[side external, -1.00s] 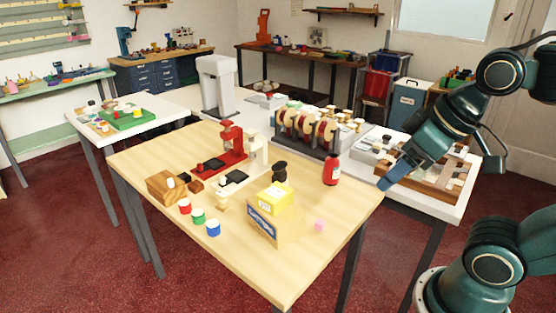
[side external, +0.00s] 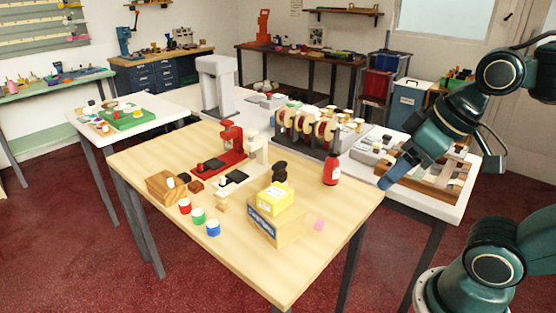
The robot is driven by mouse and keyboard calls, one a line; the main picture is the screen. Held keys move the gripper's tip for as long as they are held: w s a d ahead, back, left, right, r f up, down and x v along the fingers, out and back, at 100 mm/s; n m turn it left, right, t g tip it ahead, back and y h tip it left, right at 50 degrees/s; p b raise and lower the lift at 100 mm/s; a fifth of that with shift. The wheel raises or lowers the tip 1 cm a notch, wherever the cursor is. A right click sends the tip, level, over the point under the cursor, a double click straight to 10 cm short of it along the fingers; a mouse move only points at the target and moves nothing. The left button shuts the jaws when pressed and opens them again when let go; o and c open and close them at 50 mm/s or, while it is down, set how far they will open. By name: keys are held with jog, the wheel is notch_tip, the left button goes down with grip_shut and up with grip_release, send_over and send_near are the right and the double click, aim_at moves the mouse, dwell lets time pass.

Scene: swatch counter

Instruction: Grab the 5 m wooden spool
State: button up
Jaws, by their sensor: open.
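Three small spools with white tops stand in a row on the light wooden table: a red one (side external: 184,207), a green one (side external: 198,217) and a blue one (side external: 213,230). A dark rack (side external: 310,146) behind holds several larger spools of red and pale material. I cannot read any length marking, so I cannot tell which spool is the 5 m wooden one. My gripper (side external: 388,181) is at the table's right corner, right of the red bottle and far from the small spools. It is open, and nothing shows in it.
A cardboard box (side external: 266,232) with a yellow box (side external: 274,199) on it stands right of the small spools. A red bottle (side external: 331,170), a red press (side external: 229,145), a wooden block (side external: 163,187) and a pink cube (side external: 319,224) are also there. The table's front is clear.

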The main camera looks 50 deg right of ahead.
jog(key=w+r+n+g, duration=0.1)
jog(key=w+r+n, duration=0.45)
jog(key=w, duration=0.75)
jog(key=n+g, duration=0.5)
jog(key=n, duration=0.8)
send_over(219, 195)
notch_tip(219, 195, down, 22)
jog(key=shift+f, duration=0.4)
jog(key=shift+f, duration=4.3)
jog(key=shift+f, duration=0.15)
